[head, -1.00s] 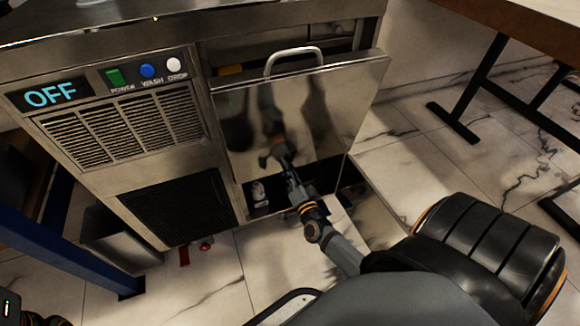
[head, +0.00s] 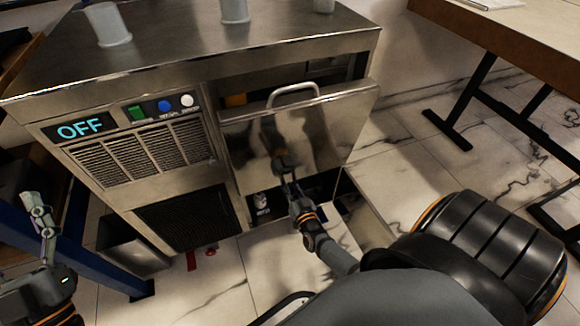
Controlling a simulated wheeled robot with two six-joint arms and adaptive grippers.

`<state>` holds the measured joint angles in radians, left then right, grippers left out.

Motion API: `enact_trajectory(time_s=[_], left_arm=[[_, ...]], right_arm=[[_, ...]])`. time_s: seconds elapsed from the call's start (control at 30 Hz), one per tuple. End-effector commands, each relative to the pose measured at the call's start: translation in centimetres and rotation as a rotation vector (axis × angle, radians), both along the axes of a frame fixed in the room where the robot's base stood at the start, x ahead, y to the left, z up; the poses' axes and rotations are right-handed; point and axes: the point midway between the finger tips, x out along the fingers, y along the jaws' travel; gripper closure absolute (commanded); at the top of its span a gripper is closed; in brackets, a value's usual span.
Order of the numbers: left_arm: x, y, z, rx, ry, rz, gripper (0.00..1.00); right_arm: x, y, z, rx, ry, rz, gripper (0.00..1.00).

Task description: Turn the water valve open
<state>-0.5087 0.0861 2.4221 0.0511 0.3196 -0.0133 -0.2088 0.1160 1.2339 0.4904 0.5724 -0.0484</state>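A small red valve handle (head: 191,260) shows low at the foot of the steel machine (head: 150,215), near the floor. A second red part (head: 211,251) sits just right of it. My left gripper (head: 38,212) is at the lower left, pointing up, well left of the valve and apart from it. My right gripper (head: 290,186) is in front of the lower part of the tilted steel door (head: 320,125), right of the valve. The finger gap of either gripper is too small or turned to judge.
The machine's display (head: 80,131) reads OFF, beside green, blue and white buttons. A blue beam (head: 75,262) and a grey bin (head: 128,245) stand left of the valve. A can (head: 261,202) sits under the door. Tiled floor in front is free.

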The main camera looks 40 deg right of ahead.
Motion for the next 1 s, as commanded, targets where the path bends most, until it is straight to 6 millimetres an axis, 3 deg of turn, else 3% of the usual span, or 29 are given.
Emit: enact_trajectory(time_s=[0.2, 0.5, 0.7, 1.0], left_arm=[[2.6, 0.2, -7.7, -0.008, 0.348, 0.005, 0.30], [2.6, 0.1, -15.8, -0.012, 0.673, 0.001, 0.30], [2.1, 0.0, -18.6, -0.013, 0.784, -0.003, 0.30], [1.8, 0.0, -19.8, -0.014, 0.829, -0.005, 0.30]], right_arm=[[-0.1, 0.0, 0.1, -0.103, 0.028, 0.000, 1.00], [-0.1, 0.1, 0.0, -0.211, 0.054, 0.001, 1.00], [-0.1, 0.0, -0.1, -0.248, 0.062, 0.000, 1.00], [0.0, 0.0, -0.1, -0.264, 0.065, 0.001, 1.00]])
